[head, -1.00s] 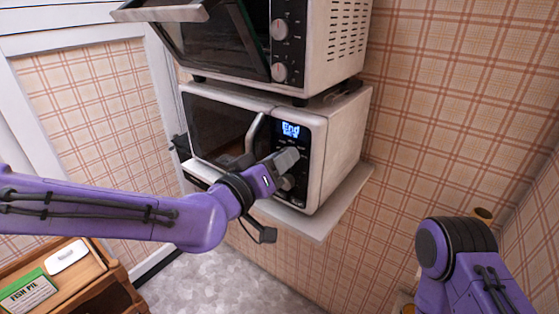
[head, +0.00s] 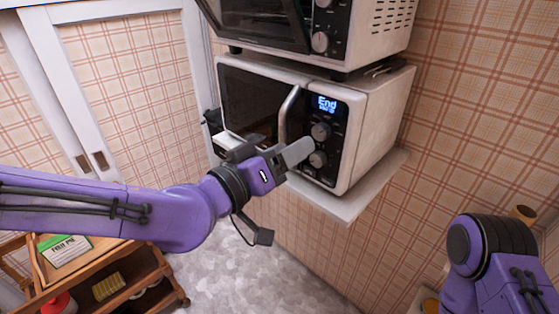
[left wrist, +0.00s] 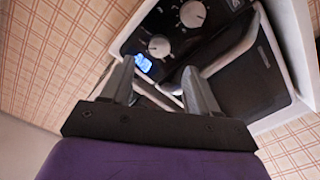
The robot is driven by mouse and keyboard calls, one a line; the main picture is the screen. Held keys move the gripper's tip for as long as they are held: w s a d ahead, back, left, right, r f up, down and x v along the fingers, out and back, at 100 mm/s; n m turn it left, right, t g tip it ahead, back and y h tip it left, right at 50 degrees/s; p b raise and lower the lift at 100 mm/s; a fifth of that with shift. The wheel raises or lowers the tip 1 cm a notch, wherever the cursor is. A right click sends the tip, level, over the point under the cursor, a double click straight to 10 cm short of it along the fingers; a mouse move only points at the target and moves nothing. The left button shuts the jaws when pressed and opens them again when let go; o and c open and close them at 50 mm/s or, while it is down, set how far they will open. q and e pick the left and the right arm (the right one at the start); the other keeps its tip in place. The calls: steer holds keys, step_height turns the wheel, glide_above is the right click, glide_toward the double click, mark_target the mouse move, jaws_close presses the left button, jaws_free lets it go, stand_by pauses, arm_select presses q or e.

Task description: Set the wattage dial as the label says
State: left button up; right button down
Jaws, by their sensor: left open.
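The white microwave (head: 380,115) has a black panel with a lit blue display (head: 327,103) reading "End" and smaller text I cannot read. Below it are an upper dial (head: 321,131) and a lower dial (head: 317,158); I cannot read which is wattage. Both dials (left wrist: 159,46) (left wrist: 193,14) show in the left wrist view. My left gripper (head: 301,150) is open and empty in front of the panel, just left of the dials. In the left wrist view, its fingers (left wrist: 158,70) are apart. The green-and-white "FISH PIE" label (head: 65,251) lies on the cart; its small print is unreadable. My right gripper is out of view.
A second oven (head: 370,35) sits above the microwave. The curved microwave handle (head: 289,112) is close to my left gripper. The microwave stands on a white shelf (head: 350,203). A wooden cart (head: 120,275) is at lower left. Floor between is clear.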

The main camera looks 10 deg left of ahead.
arm_select(q)
steer(key=b+v, duration=0.1)
steer(key=v, duration=0.2)
steer(key=shift+a+b, duration=0.1)
steer(key=shift+b, duration=0.2)
steer(key=shift+s, duration=0.15)
